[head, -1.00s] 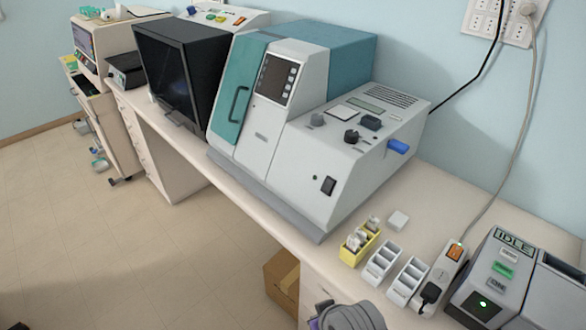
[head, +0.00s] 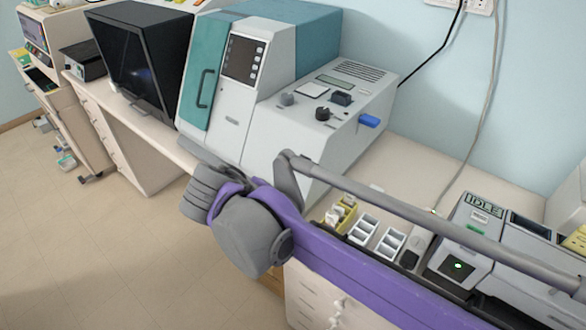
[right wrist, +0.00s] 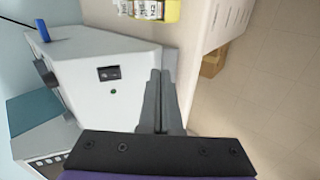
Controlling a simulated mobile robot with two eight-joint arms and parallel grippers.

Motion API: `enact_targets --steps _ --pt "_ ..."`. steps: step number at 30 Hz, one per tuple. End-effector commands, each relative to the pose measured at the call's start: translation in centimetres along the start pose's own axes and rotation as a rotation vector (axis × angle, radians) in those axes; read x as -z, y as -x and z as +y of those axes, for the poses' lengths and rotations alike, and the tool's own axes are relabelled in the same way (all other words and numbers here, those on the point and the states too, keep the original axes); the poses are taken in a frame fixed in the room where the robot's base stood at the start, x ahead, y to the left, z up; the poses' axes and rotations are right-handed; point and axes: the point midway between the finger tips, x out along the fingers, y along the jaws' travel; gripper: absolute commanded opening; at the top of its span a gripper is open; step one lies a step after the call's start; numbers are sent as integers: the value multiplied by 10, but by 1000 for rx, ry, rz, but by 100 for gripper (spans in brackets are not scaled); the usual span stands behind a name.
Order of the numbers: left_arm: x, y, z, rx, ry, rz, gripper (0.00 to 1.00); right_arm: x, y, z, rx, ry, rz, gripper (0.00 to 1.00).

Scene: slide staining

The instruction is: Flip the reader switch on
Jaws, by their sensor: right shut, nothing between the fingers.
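The large white and teal machine (head: 262,105) stands on the bench, with a teal door, a dark display panel and knobs on top. In the right wrist view, a black rocker switch (right wrist: 109,73) sits on the machine's white front panel (right wrist: 85,100), beside a small green light (right wrist: 113,91). In the head view my right arm hides the switch. My right gripper (right wrist: 160,73) is shut and empty, with its fingertips beside the machine's lower front edge, to the right of the switch and apart from it. My left gripper is not in view.
A blue part (head: 369,121) sticks out from the machine's right side. A yellow rack (head: 341,214) and white racks (head: 364,228) stand right of it. A grey box with an IDLE display (head: 485,200) is farther right. Open floor lies in front.

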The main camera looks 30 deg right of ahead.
Motion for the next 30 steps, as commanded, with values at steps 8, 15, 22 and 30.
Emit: enact_targets --steps 8,15,22,30 --pt "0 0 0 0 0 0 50 53 54 41 -246 59 -27 0" --pt "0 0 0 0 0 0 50 54 55 42 -255 58 -29 0" --pt "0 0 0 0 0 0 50 54 46 44 -253 57 -29 0" --pt "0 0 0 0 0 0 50 52 -3 58 -254 54 -32 0"
